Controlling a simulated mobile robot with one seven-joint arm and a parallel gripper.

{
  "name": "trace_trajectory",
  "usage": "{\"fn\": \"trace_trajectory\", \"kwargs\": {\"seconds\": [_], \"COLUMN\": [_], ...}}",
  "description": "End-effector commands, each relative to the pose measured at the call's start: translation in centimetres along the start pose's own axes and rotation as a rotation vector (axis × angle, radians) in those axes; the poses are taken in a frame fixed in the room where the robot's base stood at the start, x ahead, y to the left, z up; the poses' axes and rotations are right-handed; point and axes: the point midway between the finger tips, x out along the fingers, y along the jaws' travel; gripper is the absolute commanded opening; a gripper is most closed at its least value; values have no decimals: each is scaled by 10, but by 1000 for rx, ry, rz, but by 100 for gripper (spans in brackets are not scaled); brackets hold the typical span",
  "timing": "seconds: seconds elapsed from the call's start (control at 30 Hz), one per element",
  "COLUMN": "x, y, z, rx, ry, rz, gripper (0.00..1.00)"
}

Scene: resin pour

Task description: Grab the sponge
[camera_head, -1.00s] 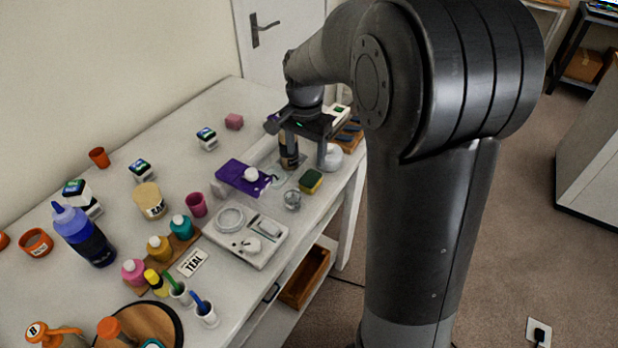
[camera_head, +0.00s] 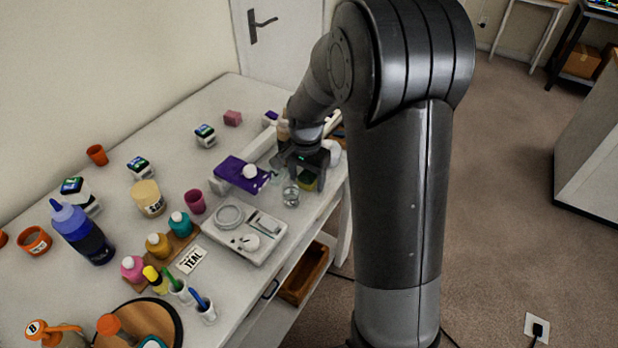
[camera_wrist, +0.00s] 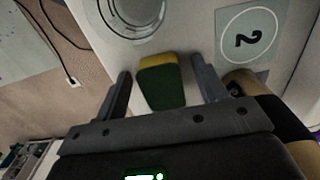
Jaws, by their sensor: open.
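The sponge (camera_head: 308,183) is a small block with a dark green face and a yellow side. In the head view it lies on the white table near its front edge, partly hidden by my gripper (camera_head: 304,170). In the wrist view the sponge (camera_wrist: 160,85) shows between the two fingers of my gripper (camera_wrist: 158,82). The fingers are apart, with a gap visible on each side of the sponge. Whether the fingertips are down level with the sponge is hard to tell.
A clear glass (camera_head: 291,196) stands just left of the sponge. A purple box (camera_head: 238,173) with a white round thing on it lies farther left. A white scale tray (camera_head: 262,252) sits nearer the camera.

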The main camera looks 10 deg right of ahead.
Motion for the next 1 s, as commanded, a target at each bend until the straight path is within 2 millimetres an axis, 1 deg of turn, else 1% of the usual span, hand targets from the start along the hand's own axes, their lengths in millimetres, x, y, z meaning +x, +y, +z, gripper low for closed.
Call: {"fn": "trace_trajectory", "kwargs": {"seconds": [0.1, 0.6, 0.7, 1.0], "x": [0, -1, -1, -4], "y": [0, 0, 0, 0], "z": [0, 0, 0, 0], "rx": [0, 0, 0, 0], "ry": [0, 0, 0, 1], "rz": [0, 0, 0, -1], "gripper": [65, 25, 18, 18]}}
